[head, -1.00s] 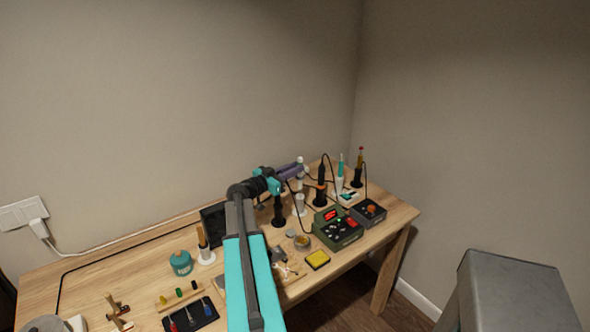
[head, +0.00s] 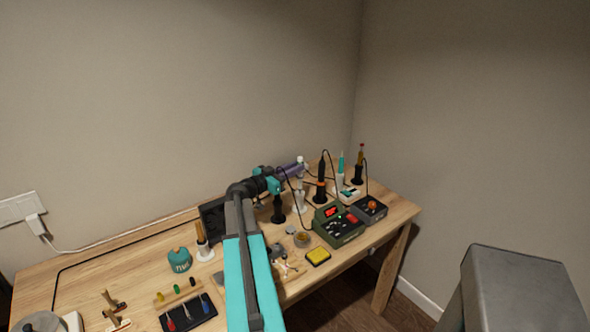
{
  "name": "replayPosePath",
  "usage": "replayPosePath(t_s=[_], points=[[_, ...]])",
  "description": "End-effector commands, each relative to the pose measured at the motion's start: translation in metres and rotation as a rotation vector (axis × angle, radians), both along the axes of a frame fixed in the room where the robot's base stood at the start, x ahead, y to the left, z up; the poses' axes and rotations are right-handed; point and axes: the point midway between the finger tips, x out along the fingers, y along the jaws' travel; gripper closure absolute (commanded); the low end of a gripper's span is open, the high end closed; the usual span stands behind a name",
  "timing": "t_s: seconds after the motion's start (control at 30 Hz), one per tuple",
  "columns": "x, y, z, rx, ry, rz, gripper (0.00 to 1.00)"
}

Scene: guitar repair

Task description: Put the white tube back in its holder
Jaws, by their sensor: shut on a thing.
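The white tube (head: 300,180) stands upright near the back right of the wooden table. My gripper (head: 301,168) is shut on its upper part, reaching in from the left. A white holder (head: 300,204) stands on the table right below the tube, in line with it in the head view. The tube's lower end appears to meet the holder's top. I cannot tell whether it is inside the holder or just above or behind it. The gripper's fingers hide part of the tube.
A black holder (head: 278,209) stands close on the left. A black and orange iron (head: 321,178), a teal-tipped tool (head: 340,172) and another tool (head: 359,166) stand on the right. A green soldering station (head: 338,224) is in front, with cables looping close by.

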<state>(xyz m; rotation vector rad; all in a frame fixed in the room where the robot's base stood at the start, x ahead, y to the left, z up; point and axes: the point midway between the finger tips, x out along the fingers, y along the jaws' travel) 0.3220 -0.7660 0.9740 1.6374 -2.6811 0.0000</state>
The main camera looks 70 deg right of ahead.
Motion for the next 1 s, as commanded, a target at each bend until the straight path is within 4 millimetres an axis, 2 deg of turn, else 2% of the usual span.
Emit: replayPosePath(t_s=[0.37, 0.4, 0.53, 0.73, 0.87, 1.0], points=[[0.0000, 0.0000, -0.0097, 0.000, -0.001, 0.000, 1.00], [0.0000, 0.0000, -0.0082, 0.000, 0.000, 0.000, 0.83], [0.0000, 0.0000, -0.0083, 0.001, 0.000, 0.000, 0.63], [-0.0001, 0.0000, -0.0090, 0.002, -0.001, 0.000, 0.61], [0.0000, 0.0000, -0.0093, 0.002, -0.001, 0.000, 0.39], [0.0001, 0.0000, -0.0089, 0.002, -0.001, 0.000, 0.38]])
